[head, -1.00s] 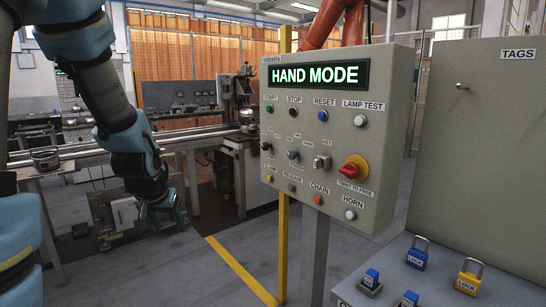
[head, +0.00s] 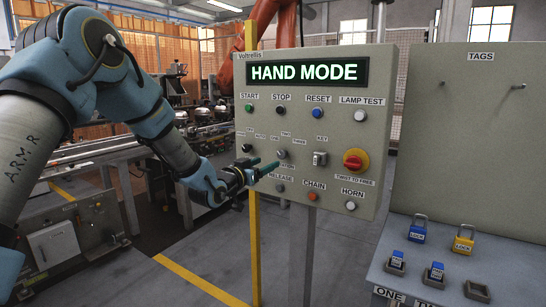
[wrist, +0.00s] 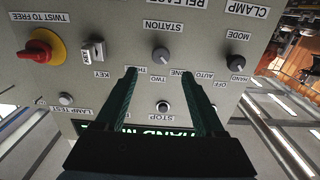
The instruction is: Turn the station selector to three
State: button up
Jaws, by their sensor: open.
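The station selector is a dark round knob (head: 282,153) on the grey control panel, with small position labels around it. In the wrist view the panel appears upside down, and the station knob (wrist: 161,54) sits above the labels ONE, TWO and a partly hidden THREE. I cannot tell which label its pointer faces. My gripper (head: 265,167) is in front of the panel, just below and left of the knob in the head view. In the wrist view its two green fingers (wrist: 160,74) are apart, with nothing between them, and the knob shows just beyond their tips.
The mode knob (head: 247,148) is left of the station knob, and the key switch (head: 320,158) is right of it. A red twist-to-free button (head: 355,160) is farther right. The display (head: 308,73) reads HAND MODE. Padlocks (head: 463,241) stand on the right bench.

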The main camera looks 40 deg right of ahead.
aim_at(281, 156)
jog(key=p+x, duration=0.3)
jog(key=x, duration=0.6)
jog(key=shift+w+d, duration=0.15)
jog(key=shift+d, duration=0.1)
grip_shut()
